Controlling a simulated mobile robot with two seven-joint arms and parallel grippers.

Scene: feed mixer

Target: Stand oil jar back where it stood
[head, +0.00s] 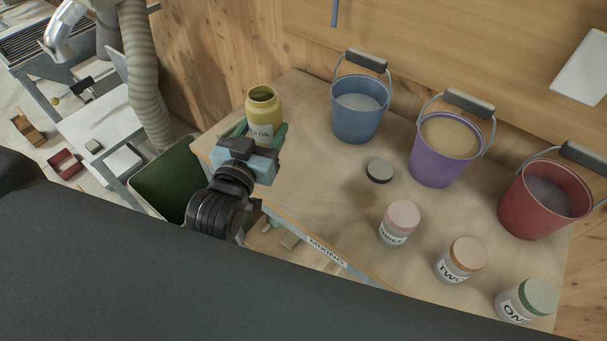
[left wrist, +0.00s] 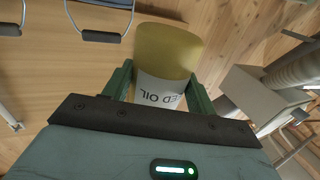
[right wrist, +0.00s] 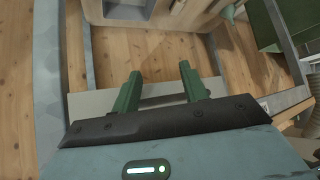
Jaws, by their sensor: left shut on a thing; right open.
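The oil jar (head: 262,112) is yellow with a white label and an open mouth in the head view. My left gripper (head: 262,133) is shut on it near the left end of the mixing table (head: 315,190). The left wrist view shows the jar (left wrist: 168,55) between the green fingers (left wrist: 158,88), its label partly readable. Whether its base touches the table is hidden by the gripper. A dark round lid (head: 379,171) lies flat on the table. My right gripper (right wrist: 160,90) shows only in the right wrist view, open, with nothing between its fingers.
A blue bucket (head: 358,122), a purple bucket (head: 438,165) and a red bucket (head: 530,215) stand along the back. Jars with pink (head: 403,214), orange (head: 468,252) and green (head: 541,294) lids stand along the front. A green bin (head: 165,185) is left of the table.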

